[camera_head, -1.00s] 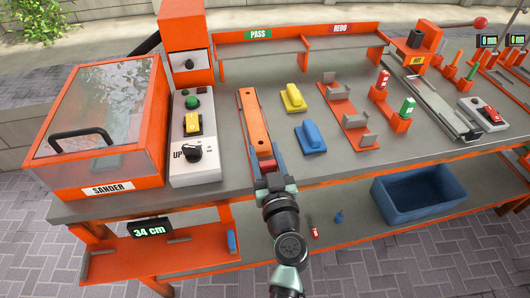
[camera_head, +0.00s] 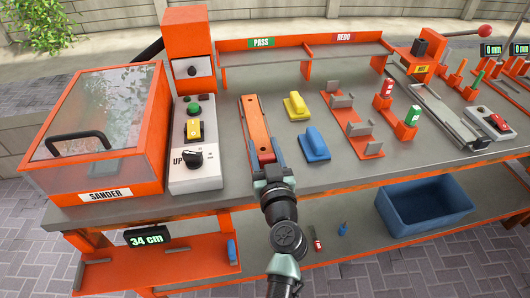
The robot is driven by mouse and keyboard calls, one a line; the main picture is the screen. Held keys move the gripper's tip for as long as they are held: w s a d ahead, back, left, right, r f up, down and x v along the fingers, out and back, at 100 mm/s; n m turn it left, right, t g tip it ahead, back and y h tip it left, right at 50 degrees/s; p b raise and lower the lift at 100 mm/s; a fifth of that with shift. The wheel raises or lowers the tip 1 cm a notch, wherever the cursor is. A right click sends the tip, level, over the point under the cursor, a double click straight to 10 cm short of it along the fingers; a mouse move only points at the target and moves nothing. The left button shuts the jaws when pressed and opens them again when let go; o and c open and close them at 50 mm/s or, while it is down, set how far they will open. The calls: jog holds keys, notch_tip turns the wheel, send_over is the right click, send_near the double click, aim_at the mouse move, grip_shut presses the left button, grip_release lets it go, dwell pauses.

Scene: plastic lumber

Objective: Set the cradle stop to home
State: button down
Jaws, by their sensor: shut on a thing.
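A long narrow orange cradle (camera_head: 256,126) lies on the grey bench top, running from back to front, with an orange bar in it. At its near end a small red piece (camera_head: 267,157), which looks like the cradle stop, shows just in front of my gripper (camera_head: 268,163). My gripper is shut on this piece at the bench's front edge. Its blue-sided fingers lie on either side of the red piece. My wrist hides most of the stop and the cradle's near end, so any home mark there cannot be seen.
A control box (camera_head: 193,150) and the orange sander (camera_head: 100,130) stand left of the cradle. A yellow block (camera_head: 295,106) and a blue block (camera_head: 314,144) sit close on its right. An orange bracket rack (camera_head: 352,125) is farther right. A blue bin (camera_head: 425,203) is below.

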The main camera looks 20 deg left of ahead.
jog(key=shift+c, duration=1.6)
grip_release()
jog(key=shift+s, duration=0.1)
jog(key=b+v, duration=0.1)
jog(key=v, duration=1.2)
jog(key=shift+b, duration=0.4)
